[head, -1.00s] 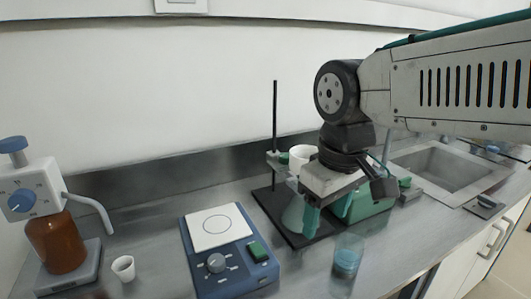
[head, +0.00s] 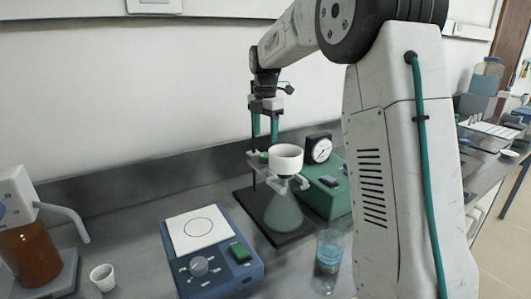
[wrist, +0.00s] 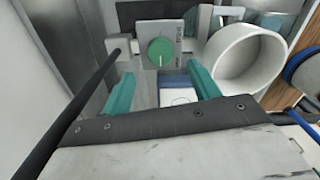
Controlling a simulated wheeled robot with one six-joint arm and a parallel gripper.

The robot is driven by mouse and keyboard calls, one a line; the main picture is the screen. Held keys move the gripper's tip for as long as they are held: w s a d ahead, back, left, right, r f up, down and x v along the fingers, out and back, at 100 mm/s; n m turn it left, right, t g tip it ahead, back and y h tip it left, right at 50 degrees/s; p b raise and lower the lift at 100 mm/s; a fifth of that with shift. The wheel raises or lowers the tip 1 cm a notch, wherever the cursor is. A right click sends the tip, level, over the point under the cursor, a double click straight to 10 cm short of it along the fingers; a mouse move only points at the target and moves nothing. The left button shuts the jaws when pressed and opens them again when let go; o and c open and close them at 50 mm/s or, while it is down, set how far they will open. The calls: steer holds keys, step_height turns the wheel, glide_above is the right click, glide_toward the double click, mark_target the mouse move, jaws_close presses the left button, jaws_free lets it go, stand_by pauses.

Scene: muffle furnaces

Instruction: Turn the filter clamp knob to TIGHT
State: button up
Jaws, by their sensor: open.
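The green clamp knob (wrist: 160,52) sits on a grey plate in the wrist view, with a pale pointer line toward the bottom of the picture. The small lettering to its right is sideways and I cannot read it. In the head view the knob (head: 263,157) is on the stand's clamp, left of the white funnel (head: 288,160). The funnel also shows in the wrist view (wrist: 248,60). My gripper (head: 265,130) is open and empty, its teal fingers pointing down above the knob. In the wrist view its fingertips (wrist: 160,80) lie apart, nearer than the knob, not touching it.
The conical flask (head: 283,213) stands below the funnel on a dark base. A green pump with a gauge (head: 319,150) is to its right. A beaker of blue liquid (head: 328,252) and a blue hotplate (head: 212,262) are in front. The stand's dark rod (wrist: 82,105) passes left of my gripper.

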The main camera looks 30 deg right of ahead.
mark_target(265, 154)
step_height(265, 154, down, 7)
steer(key=shift+f, duration=0.2)
stand_by(0.3)
steer(key=c, duration=1)
